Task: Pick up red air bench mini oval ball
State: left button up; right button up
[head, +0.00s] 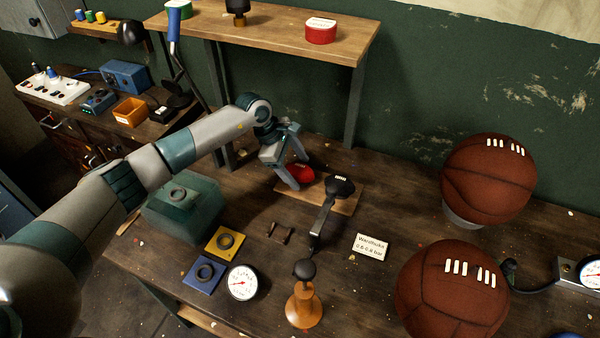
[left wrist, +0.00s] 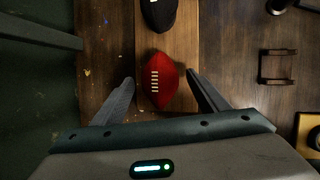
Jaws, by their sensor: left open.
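The red mini oval ball (head: 301,173) lies on a small wooden board (head: 345,203) on the workbench, partly hidden behind my left gripper's finger in the head view. In the left wrist view the red ball (left wrist: 160,80) shows white laces and sits between the two finger tips. My left gripper (head: 292,165) is open, with one finger on each side of the ball and a visible gap to each side. It also shows in the left wrist view (left wrist: 160,82). My right gripper is not in view.
A black mini ball (head: 340,186) sits beside the red one, also in the left wrist view (left wrist: 158,12). A black-handled lever (head: 321,220) stands in front. Two large brown balls (head: 490,178) are at the right. A raised wooden shelf (head: 270,35) stands behind.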

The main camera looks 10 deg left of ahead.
aim_at(297, 165)
pick_arm(q)
jog(key=c, duration=1.2)
jog(key=shift+o, duration=0.2)
jog(key=shift+r, duration=0.15)
jog(key=shift+r+b, duration=0.45)
jog(key=shift+r, duration=0.05)
notch_tip(297, 165, up, 8)
jog(key=b, duration=0.3)
jog(key=shift+f, duration=0.25)
jog(key=shift+r, duration=0.7)
